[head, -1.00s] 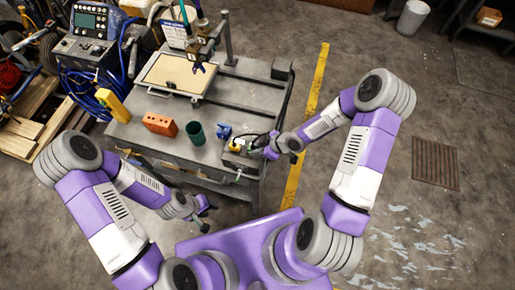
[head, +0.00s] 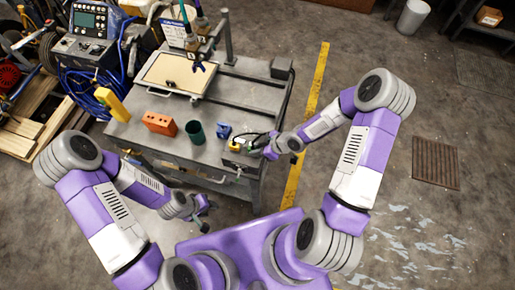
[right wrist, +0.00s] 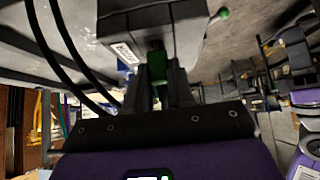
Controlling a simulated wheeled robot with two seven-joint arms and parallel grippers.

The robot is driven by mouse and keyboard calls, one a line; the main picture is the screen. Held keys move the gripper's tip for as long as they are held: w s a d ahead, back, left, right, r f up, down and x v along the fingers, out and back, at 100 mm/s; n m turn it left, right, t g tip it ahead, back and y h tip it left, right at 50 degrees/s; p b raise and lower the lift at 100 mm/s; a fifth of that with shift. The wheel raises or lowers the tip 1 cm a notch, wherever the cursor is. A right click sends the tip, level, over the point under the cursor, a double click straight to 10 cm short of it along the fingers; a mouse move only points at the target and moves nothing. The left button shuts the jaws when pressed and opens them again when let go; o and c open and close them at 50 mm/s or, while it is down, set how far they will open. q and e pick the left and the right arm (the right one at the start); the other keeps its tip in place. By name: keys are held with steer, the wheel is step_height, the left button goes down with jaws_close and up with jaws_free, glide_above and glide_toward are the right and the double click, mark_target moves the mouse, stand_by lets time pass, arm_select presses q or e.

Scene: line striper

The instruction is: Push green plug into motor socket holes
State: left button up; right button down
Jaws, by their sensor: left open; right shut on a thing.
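The motor unit, a dark grey box (head: 238,160), sits at the near right corner of the workbench. It shows at the top of the right wrist view (right wrist: 185,32) with a white label. My right gripper (head: 262,146) is at the box's right side. In the right wrist view its fingers (right wrist: 160,82) are shut on the green plug (right wrist: 173,74), right up against the box. The socket holes are hidden, so I cannot tell how deep the plug sits. My left gripper (head: 206,210) is open and empty, in front of the bench and below its top.
The grey workbench (head: 235,100) holds an orange brick (head: 159,123), a dark green cup (head: 195,133), a blue part (head: 223,131) and a yellow block (head: 116,107). Black cables (right wrist: 65,45) pass left of my right gripper. A green-tipped lever (right wrist: 221,14) sticks out from the box.

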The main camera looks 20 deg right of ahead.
steer(key=shift+f+b, duration=0.5)
steer(key=shift+f, duration=0.1)
steer(key=c, duration=0.6)
jaws_free()
steer(key=shift+o, duration=0.2)
steer(key=p+v, duration=0.2)
steer(key=p, duration=0.1)
steer(key=shift+s+d+r, duration=0.1)
steer(key=shift+d+r, duration=0.05)
steer(key=shift+r, duration=0.25)
steer(key=shift+p+v, duration=2.15)
steer(key=shift+p, duration=0.25)
steer(key=shift+f, duration=0.1)
